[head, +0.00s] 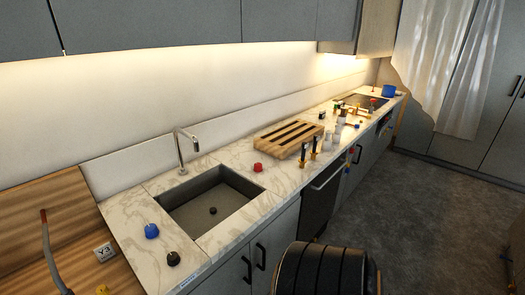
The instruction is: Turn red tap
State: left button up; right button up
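A red knob-like piece (258,167), likely the red tap, sits on the marble counter just right of the sink, in front of a slatted wooden rack. A blue knob-like piece (151,231) sits on the counter left of the sink, and a black one (173,258) sits near the front edge. A metal faucet (184,150) stands behind the sink, its spout curving over it. The sink basin (210,200) looks empty, with a dark drain at its bottom. Neither gripper can be made out in the head view.
The slatted wooden rack (287,138) lies right of the red piece, with small bottles and cups beyond. A thin grey curved pipe with a red tip (44,217) rises at the left by a wood board (70,215).

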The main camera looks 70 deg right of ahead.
aim_at(258, 166)
jog(key=k+l, duration=0.15)
jog(key=l, duration=0.3)
jog(key=k+l+u, duration=0.1)
jog(key=l, duration=0.35)
jog(key=k+l, duration=0.15)
jog(key=l, duration=0.3)
jog(key=k+l+u, duration=0.1)
jog(key=l, duration=0.3)
jog(key=k+l, duration=0.25)
jog(key=l, duration=0.2)
jog(key=k+l+u, duration=0.1)
jog(key=l, duration=0.3)
jog(key=k+l, duration=0.25)
jog(key=l, duration=0.2)
jog(key=k+l+u, duration=0.1)
jog(key=l, duration=0.3)
jog(key=k, duration=0.05)
